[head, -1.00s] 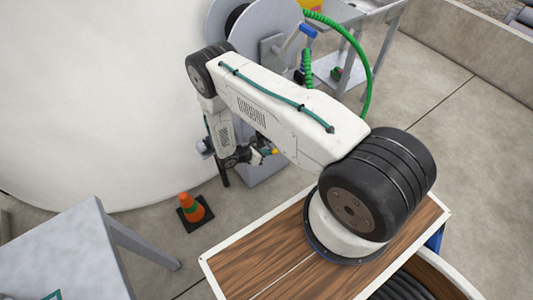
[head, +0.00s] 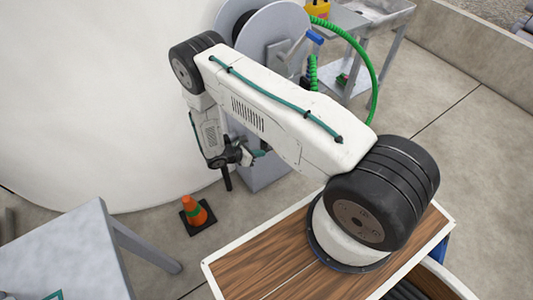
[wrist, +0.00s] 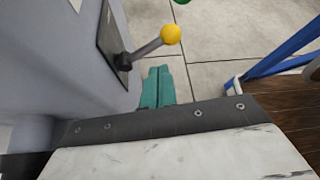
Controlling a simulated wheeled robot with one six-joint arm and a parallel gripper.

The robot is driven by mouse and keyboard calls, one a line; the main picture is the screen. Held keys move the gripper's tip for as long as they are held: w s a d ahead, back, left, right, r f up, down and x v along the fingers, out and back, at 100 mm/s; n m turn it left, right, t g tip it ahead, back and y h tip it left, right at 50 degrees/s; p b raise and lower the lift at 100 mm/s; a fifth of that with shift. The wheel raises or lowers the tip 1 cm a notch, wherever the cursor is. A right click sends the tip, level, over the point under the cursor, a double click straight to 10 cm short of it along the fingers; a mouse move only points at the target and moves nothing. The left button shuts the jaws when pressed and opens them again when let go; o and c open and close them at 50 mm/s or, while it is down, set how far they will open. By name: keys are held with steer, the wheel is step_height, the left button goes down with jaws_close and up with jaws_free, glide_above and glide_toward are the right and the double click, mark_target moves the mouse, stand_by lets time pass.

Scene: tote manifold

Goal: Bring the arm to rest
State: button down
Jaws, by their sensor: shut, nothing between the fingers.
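My arm stands on the wooden deck in the head view, its upper link reaching up and left and its forearm hanging down. My gripper (head: 260,153) is at the lower end, beside the grey pedestal of the hose reel. In the wrist view my gripper (wrist: 157,72) shows as two teal fingers side by side, shut, with nothing between them. A lever with a yellow knob (wrist: 171,34) juts from a dark plate on the grey pedestal (wrist: 60,60), close to the fingertips. In the head view the knob is hidden behind my arm.
An orange and green cone (head: 196,212) stands on the floor below the gripper. A grey table (head: 65,255) is at lower left. The hose reel (head: 262,30) with its green hose (head: 366,60) and a metal cart (head: 352,45) stand behind. A large white curved wall (head: 90,100) fills the left.

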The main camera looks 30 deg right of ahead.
steer(key=shift+v, duration=0.95)
steer(key=s+a+r+m+g+y, duration=0.15)
steer(key=s+r+m, duration=0.3)
steer(key=r, duration=0.75)
steer(key=s+a+r+m+g+y, duration=0.1)
steer(key=s+r+m+g+y, duration=0.3)
steer(key=r, duration=0.9)
steer(key=s+a+r+m+y, duration=0.1)
steer(key=s+r+m, duration=0.35)
steer(key=r, duration=0.75)
steer(key=s+r+m+t+y, duration=0.2)
steer(key=s+r+m+t, duration=0.1)
steer(key=s+r, duration=0.5)
steer(key=s+r+m+t+y, duration=0.3)
steer(key=s+r+t, duration=0.2)
steer(key=r, duration=0.8)
steer(key=s+a, duration=0.1)
steer(key=s, duration=0.1)
steer(key=shift+s+r+m, duration=0.4)
steer(key=shift+d+y, duration=0.1)
steer(key=shift+y, duration=0.15)
